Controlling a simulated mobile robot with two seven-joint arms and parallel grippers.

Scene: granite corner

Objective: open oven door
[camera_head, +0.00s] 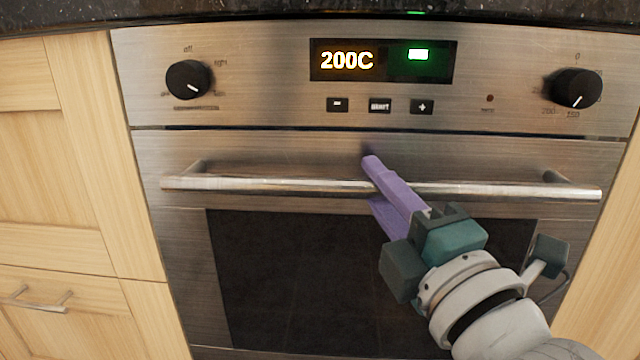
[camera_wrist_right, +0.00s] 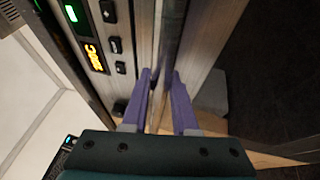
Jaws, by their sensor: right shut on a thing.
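The oven door (camera_head: 290,280) is steel with a dark glass window, and it looks shut under the control panel. Its long horizontal handle (camera_head: 270,184) runs across the top of the door. In the right wrist view, the handle (camera_wrist_right: 168,50) runs between the two purple fingers of the right gripper (camera_wrist_right: 163,85). My left gripper is in neither view.
The control panel above the door has a left knob (camera_head: 189,80), a right knob (camera_head: 575,88) and a display (camera_head: 382,61) reading 200C. Wooden cabinets (camera_head: 60,150) flank the oven. A dark granite counter edge (camera_head: 250,12) lies above. A drawer handle (camera_head: 36,302) sticks out at lower left.

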